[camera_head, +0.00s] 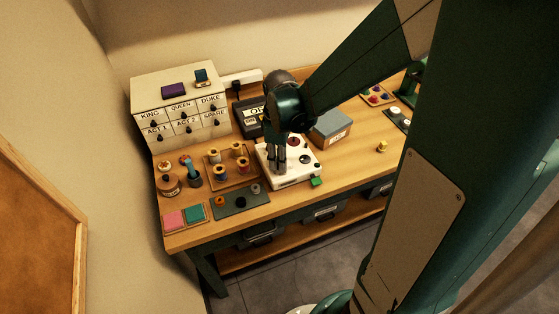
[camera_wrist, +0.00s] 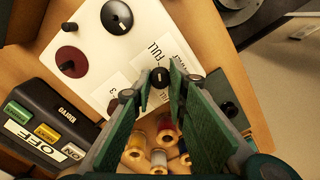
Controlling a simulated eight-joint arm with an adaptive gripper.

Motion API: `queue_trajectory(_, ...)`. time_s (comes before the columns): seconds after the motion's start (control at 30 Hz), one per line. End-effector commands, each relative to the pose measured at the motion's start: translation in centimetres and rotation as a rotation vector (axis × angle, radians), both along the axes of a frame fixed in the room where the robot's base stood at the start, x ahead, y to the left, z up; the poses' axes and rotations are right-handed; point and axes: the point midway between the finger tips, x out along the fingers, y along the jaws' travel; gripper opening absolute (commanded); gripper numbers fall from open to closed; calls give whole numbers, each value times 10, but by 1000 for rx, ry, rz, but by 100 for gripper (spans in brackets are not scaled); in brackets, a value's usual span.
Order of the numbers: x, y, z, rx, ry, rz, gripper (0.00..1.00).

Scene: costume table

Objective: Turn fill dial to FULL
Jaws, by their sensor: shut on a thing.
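The white control panel (camera_head: 299,173) stands on the wooden table, and it fills the upper middle of the wrist view (camera_wrist: 105,55). The fill dial's black knob (camera_wrist: 160,77) is at the panel's edge, beside a label ending in FULL (camera_wrist: 155,49). My gripper (camera_wrist: 160,80) has its two fingers on either side of this knob and is shut on it. In the head view my gripper (camera_head: 280,166) points straight down over the panel's left part and hides the knob. Which way the dial points cannot be told. A second label near the left finger is partly hidden.
The panel also carries a dark red dial (camera_wrist: 72,62) and a black dial (camera_wrist: 117,17). A dark box with coloured buttons (camera_wrist: 45,125) stands close by. Thread spools (camera_head: 236,150) lie left of the panel, a grey box (camera_head: 331,128) behind right, and labelled drawers (camera_head: 182,113) at back left.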

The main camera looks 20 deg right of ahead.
Motion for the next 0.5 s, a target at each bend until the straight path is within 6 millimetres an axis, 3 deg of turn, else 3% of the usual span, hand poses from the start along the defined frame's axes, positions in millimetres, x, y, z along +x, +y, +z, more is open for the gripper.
queue_trajectory(0.27, 0, 1, 0, 1, 0, 0, 4)
queue_trajectory(0.3, 0, 1, 0, 1, 0, 0, 22)
queue_trajectory(0.4, 0, 0, 0, 1, 1, 0, 32)
queue_trajectory(0.5, 0, 0, 0, 1, 1, 0, 32)
